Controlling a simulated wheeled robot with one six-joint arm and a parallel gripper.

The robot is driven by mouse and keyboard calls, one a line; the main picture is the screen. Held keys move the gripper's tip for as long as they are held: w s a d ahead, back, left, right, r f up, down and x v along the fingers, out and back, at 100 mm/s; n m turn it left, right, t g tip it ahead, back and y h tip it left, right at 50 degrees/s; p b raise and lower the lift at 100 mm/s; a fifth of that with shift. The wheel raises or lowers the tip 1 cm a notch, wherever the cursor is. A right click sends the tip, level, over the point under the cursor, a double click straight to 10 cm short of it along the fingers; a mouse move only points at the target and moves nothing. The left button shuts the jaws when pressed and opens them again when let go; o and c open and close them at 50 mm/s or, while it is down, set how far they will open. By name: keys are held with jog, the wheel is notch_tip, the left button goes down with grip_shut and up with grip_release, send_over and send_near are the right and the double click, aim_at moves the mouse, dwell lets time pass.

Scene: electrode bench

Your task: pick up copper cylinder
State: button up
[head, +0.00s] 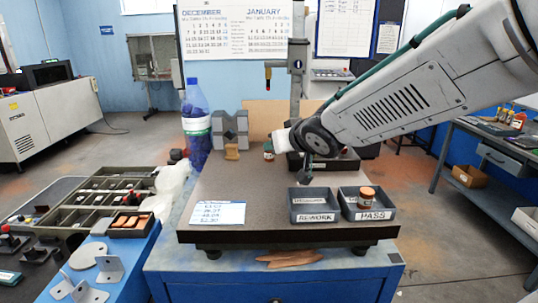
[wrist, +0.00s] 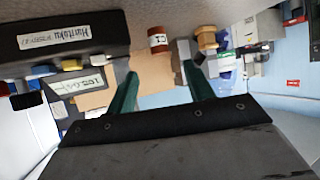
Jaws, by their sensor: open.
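A copper-brown cylinder (wrist: 157,40) with a pale label band shows in the wrist view, standing on the grey bench top beyond my fingertips. My gripper (wrist: 160,70) is open with two green fingers; nothing is between them. The cylinder lines up with the gap, apart from both fingers. In the head view my forearm and wrist cover much of this area, and a small copper-and-green patch there is unclear. A second copper-coloured cylinder (head: 366,197) with a pale band stands in the PASS tray (head: 375,215).
A wooden spool (wrist: 206,38) stands near the cylinder. A black labelled box (wrist: 60,45) is on its other side in the wrist view. The REWORK tray (head: 313,217) is beside the PASS tray. A blue bottle (head: 196,125) and a paper (head: 218,213) are at the left.

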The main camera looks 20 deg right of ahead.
aim_at(269, 154)
jog(key=shift+x, duration=3.7)
grip_shut()
